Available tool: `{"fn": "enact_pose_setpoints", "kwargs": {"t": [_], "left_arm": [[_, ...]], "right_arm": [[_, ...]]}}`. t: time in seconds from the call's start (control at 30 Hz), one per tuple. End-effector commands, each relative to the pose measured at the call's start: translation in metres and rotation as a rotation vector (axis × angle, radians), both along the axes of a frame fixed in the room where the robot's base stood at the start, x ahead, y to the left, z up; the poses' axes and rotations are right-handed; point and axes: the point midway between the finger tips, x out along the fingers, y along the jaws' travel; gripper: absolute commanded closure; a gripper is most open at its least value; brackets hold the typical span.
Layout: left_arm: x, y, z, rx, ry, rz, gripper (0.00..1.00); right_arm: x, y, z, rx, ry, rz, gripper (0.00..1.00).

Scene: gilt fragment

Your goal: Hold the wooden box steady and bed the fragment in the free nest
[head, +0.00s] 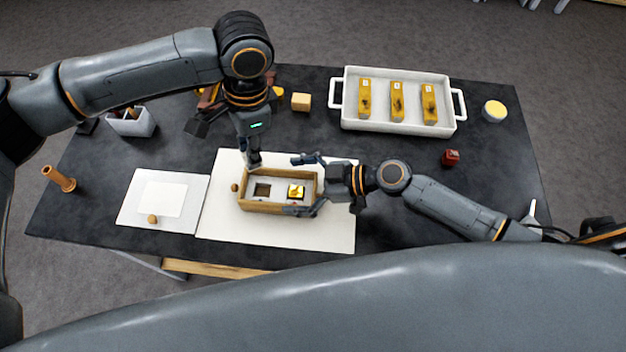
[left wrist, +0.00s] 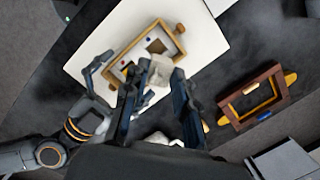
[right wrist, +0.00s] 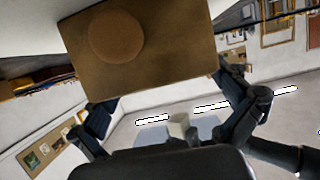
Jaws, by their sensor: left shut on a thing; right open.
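The wooden box (head: 246,205) lies on a white sheet, with two nests in its pale insert. The left nest (head: 262,190) is dark and empty; the right one holds a gold piece (head: 296,192). My left gripper (head: 252,160) is shut on a pale, whitish fragment (left wrist: 159,73), above the box's back left part; a gap between fragment and box cannot be judged. My right gripper (head: 306,185) is open at the box's right end, one finger behind it and one in front. In the right wrist view, the box's end wall (right wrist: 170,60) with a round knob (right wrist: 115,38) faces the open fingers.
A white tray (head: 348,122) with several yellow blocks stands at the back right. A white board (head: 130,205) lies left of the box.

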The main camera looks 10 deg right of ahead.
Motion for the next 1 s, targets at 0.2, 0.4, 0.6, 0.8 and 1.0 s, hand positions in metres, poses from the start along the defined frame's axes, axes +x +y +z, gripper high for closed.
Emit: {"fn": "enact_pose_setpoints", "kwargs": {"t": [0.2,0.4,0.6,0.8,1.0], "left_arm": [[0.0,0.0,0.0,0.0,0.0,0.0,0.97],[0.0,0.0,0.0,0.0,0.0,0.0,0.97],[0.0,0.0,0.0,0.0,0.0,0.0,0.97],[0.0,0.0,0.0,0.0,0.0,0.0,0.97],[-0.001,-0.001,-0.008,-0.005,0.003,-0.102,0.97]], "right_arm": [[0.005,0.016,-0.006,-0.001,0.001,0.0,0.0],[0.006,0.017,-0.007,-0.002,0.001,0.0,0.0],[0.005,0.017,-0.007,-0.002,0.001,0.0,0.18],[0.005,0.017,-0.007,-0.002,0.001,0.0,0.5],[0.005,0.017,-0.007,-0.002,0.0,0.0,0.5]]}}
